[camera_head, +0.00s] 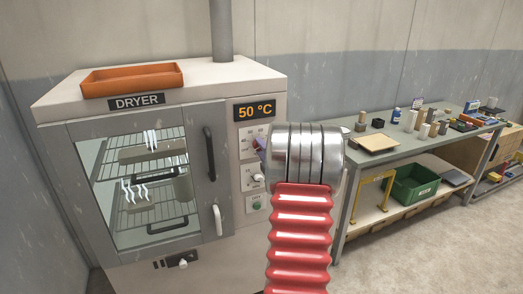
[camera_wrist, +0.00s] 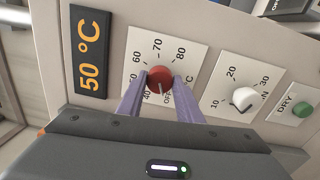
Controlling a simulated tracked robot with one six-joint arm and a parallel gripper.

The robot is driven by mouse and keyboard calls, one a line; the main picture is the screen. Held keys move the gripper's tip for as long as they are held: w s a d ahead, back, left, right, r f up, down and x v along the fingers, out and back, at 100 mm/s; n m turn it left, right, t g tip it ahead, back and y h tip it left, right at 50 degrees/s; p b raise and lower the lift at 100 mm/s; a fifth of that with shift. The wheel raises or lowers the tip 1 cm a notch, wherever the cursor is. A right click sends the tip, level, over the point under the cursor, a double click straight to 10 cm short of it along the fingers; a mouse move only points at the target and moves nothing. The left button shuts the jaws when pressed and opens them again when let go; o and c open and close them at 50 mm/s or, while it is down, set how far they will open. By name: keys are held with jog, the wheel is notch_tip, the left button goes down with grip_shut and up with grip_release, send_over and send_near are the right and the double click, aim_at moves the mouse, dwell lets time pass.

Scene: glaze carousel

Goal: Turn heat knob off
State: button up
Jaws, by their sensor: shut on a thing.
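The red heat knob (camera_wrist: 159,74) sits on a white dial plate marked from 40 to 80, with an OFF mark beside the 40. My gripper (camera_wrist: 161,82) has its two purple fingers on either side of the knob and is shut on it. The knob's exact pointer direction is hard to tell. The orange display (camera_wrist: 90,50) beside it reads 50 °C. In the head view the dryer (camera_head: 135,120) stands at the left, its display (camera_head: 255,111) also reading 50 °C.
A timer dial with a white knob (camera_wrist: 243,98) and a green DRY button (camera_wrist: 302,109) are beside the heat dial. The dryer's door handle (camera_head: 209,153) is left of the panel. An orange tray (camera_head: 130,80) lies on top. A workbench (camera_head: 410,153) stands at right.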

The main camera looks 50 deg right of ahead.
jog(key=shift+a+f+n, duration=0.15)
jog(key=shift+f+n, duration=0.15)
jog(key=shift+n, duration=0.2)
jog(key=o, duration=1)
jog(key=shift+r, duration=0.15)
jog(key=shift+o, duration=0.2)
jog(key=shift+s, duration=0.1)
jog(key=v, duration=1.3)
jog(key=shift+s, duration=0.25)
jog(key=shift+a, duration=0.1)
